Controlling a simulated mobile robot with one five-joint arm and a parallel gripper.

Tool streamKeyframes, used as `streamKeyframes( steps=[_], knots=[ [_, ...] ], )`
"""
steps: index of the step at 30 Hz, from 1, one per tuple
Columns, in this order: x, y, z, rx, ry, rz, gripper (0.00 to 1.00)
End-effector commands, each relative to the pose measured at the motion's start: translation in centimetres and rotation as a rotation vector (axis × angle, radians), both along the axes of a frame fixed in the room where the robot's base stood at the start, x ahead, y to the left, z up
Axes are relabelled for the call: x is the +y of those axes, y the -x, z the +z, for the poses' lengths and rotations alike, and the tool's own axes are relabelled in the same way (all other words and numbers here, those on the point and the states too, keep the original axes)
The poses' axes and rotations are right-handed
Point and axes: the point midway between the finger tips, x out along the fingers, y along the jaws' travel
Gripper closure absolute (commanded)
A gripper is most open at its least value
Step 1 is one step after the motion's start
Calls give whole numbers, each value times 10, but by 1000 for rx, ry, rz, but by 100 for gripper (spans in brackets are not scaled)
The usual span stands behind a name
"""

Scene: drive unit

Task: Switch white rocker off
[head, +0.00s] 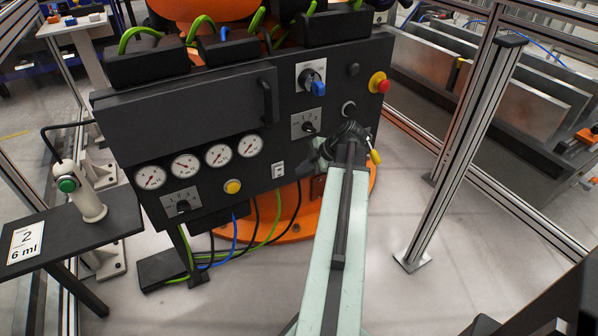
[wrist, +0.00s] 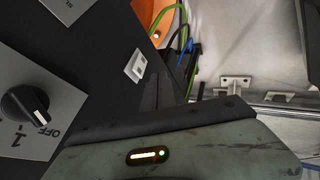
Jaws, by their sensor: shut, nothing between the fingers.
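The white rocker (head: 277,170) is a small white-framed switch low on the dark control panel, right of the yellow button. It also shows in the wrist view (wrist: 136,66), above and left of my gripper's housing. Its on or off position is too small to tell. My gripper (head: 316,166) is shut and empty, close in front of the panel, to the right of the rocker and apart from it. In the wrist view its dark fingers (wrist: 161,92) show only partly above the pale housing.
The panel carries several gauges (head: 185,165), a yellow button (head: 232,187), a rotary knob (head: 183,206), a blue-handled switch (head: 318,88) and a red emergency stop (head: 379,83). Another black knob (wrist: 25,104) is close in the wrist view. Cables (head: 236,240) hang below. An aluminium post (head: 462,150) stands at right.

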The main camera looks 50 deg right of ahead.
Motion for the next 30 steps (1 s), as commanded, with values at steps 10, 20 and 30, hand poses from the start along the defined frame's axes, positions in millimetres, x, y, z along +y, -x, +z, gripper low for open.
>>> streamKeyframes(
  steps=[10,20,30],
  knots=[
    [11,-49,-60,0,1,2,100],
    [-2,-79,-48,0,1,1,100],
    [-3,-80,-47,2,-1,0,100]
  ],
)
